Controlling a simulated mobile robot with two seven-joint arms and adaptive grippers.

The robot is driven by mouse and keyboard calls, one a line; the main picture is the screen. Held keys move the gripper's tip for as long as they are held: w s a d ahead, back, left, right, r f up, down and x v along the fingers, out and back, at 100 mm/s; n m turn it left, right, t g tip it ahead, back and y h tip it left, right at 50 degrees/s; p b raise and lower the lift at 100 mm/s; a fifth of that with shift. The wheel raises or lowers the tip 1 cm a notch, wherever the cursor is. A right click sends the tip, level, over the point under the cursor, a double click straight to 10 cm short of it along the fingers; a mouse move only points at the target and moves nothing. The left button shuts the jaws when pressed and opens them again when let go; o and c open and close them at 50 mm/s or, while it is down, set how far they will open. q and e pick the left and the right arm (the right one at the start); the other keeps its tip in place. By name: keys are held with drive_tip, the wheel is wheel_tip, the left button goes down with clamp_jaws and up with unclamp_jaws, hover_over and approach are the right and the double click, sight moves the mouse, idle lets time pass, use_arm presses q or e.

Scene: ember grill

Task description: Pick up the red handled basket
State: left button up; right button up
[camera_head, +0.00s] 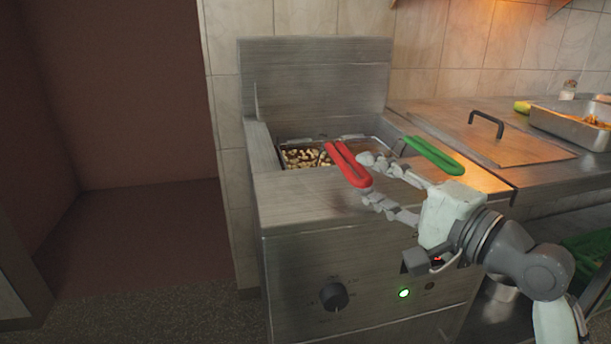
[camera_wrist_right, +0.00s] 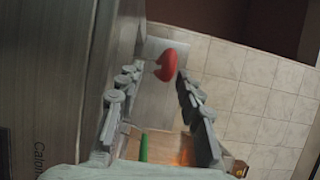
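The red handle (camera_head: 348,164) sticks out from the fryer towards me and slants down to the right. Its basket (camera_head: 303,157) sits in the fryer well with brownish food pieces in it. My right gripper (camera_head: 367,180) is open at the handle's near end, one finger beyond it and one on the near side. In the right wrist view the red handle (camera_wrist_right: 170,64) shows between the fingertips, nearer the right finger. I cannot tell whether a finger touches it. My left gripper is not in view.
A green handle (camera_head: 433,156) lies just right of my right gripper and also shows in the right wrist view (camera_wrist_right: 143,147). The steel fryer (camera_head: 310,215) has a raised back. A lidded counter (camera_head: 500,150) and a metal tray (camera_head: 570,122) are at the right.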

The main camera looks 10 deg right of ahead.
sight(346, 162)
drive_tip(key=shift+b+x, duration=0.4)
drive_tip(key=shift+x, duration=0.55)
drive_tip(key=shift+w+a, duration=0.15)
drive_tip(key=shift+w, duration=0.1)
drive_tip(key=shift+p+x, duration=0.3)
drive_tip(key=shift+x, duration=2.05)
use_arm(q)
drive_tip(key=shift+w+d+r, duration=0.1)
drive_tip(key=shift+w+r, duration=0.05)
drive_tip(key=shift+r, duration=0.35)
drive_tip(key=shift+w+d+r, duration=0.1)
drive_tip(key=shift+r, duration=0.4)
use_arm(e)
drive_tip(key=shift+r, duration=0.15)
clamp_jaws()
drive_tip(key=shift+r, duration=0.1)
